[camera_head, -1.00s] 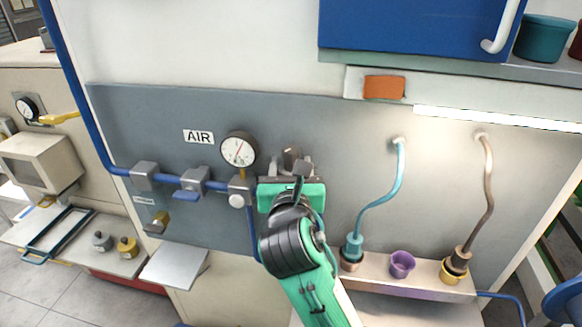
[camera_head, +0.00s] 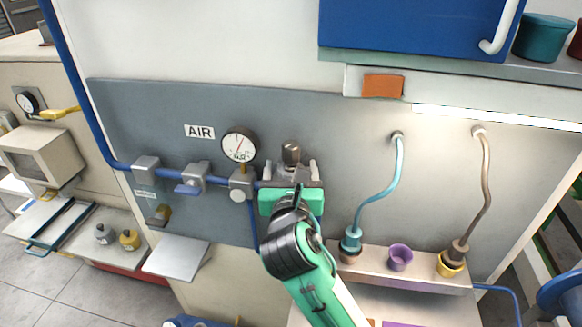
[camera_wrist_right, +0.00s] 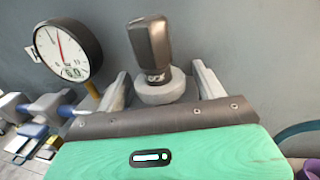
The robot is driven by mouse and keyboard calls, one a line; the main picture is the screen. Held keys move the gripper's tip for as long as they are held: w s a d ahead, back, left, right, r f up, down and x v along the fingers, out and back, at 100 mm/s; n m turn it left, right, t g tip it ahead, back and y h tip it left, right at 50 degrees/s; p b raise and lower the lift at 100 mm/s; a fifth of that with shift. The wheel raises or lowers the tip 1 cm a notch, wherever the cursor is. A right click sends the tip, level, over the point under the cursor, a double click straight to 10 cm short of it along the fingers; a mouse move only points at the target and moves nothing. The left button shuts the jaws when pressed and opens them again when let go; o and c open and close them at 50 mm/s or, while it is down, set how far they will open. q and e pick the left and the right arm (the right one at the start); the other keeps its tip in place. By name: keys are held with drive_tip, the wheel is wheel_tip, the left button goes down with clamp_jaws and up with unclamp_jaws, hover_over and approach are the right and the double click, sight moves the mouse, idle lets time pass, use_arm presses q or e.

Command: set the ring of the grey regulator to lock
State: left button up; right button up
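The grey regulator (camera_head: 291,153) is on the blue pipe line, to the right of the round gauge. In the right wrist view its dark grey knob (camera_wrist_right: 150,48) stands above a pale grey collar-like ring (camera_wrist_right: 161,90). My right gripper (camera_head: 291,168) is at the regulator, with its green palm in front and below. In the wrist view its two pale fingers (camera_wrist_right: 160,76) stand on either side of the ring, with visible gaps. It is open. Any markings on the ring are too small to read. The lower regulator is hidden behind the palm. My left gripper is out of view.
The gauge (camera_head: 239,145) is close to the left of my right gripper. Two valves (camera_head: 195,178) sit farther left on the pipe. A teal hose (camera_head: 385,190) and a rack (camera_head: 420,272) with small cups are to the right. The panel above the regulator is clear.

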drive_tip(key=shift+r, duration=0.1)
drive_tip(key=s+b, duration=0.3)
drive_tip(key=s, duration=1)
drive_tip(key=shift+s, duration=0.4)
